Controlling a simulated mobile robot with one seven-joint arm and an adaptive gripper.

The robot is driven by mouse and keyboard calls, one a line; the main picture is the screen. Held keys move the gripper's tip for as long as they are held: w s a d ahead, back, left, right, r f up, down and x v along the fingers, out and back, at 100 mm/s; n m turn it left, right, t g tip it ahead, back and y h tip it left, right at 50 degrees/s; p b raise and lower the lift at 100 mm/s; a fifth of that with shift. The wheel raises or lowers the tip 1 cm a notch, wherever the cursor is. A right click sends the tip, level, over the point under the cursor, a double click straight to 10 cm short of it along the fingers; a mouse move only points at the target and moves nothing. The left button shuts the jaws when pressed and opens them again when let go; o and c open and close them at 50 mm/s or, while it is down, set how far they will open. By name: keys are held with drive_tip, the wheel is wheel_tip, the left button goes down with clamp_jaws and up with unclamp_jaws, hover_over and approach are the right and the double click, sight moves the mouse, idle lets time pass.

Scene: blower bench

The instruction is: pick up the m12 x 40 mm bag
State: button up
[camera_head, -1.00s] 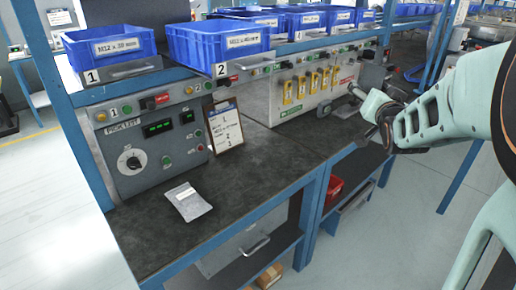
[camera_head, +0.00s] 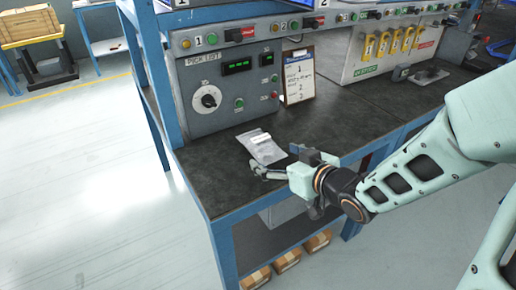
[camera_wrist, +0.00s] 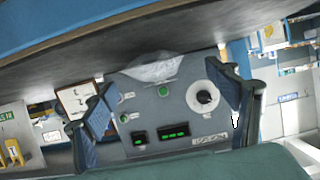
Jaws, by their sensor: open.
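A small clear-grey bag with a white label (camera_head: 262,147) lies flat on the dark bench top, in front of the control box; its label is too small to read. It also shows in the upside-down wrist view (camera_wrist: 158,68), between the fingers and beyond them. My gripper (camera_head: 282,163) is at the bench's front edge, just in front of the bag and to its right. Its fingers are spread and hold nothing. In the wrist view the open gripper (camera_wrist: 168,100) has a finger on each side. I cannot tell whether a finger touches the bag.
The grey control box (camera_head: 225,87) with dial and green displays stands behind the bag. A clipboard (camera_head: 298,76) leans at its right. The bench top (camera_head: 205,187) is clear left of the bag. A blue frame post (camera_head: 160,75) rises at the left. Cardboard boxes (camera_head: 287,261) sit below.

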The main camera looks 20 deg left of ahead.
sight(261, 146)
drive_tip(key=b+x, duration=0.1)
drive_tip(key=x, duration=0.3)
drive_tip(key=b+x, duration=0.2)
drive_tip(key=x, duration=0.3)
drive_tip(key=shift+w+d+r, duration=0.15)
drive_tip(key=shift+w, duration=0.2)
drive_tip(key=shift+r, duration=0.15)
drive_tip(key=c, duration=1.8)
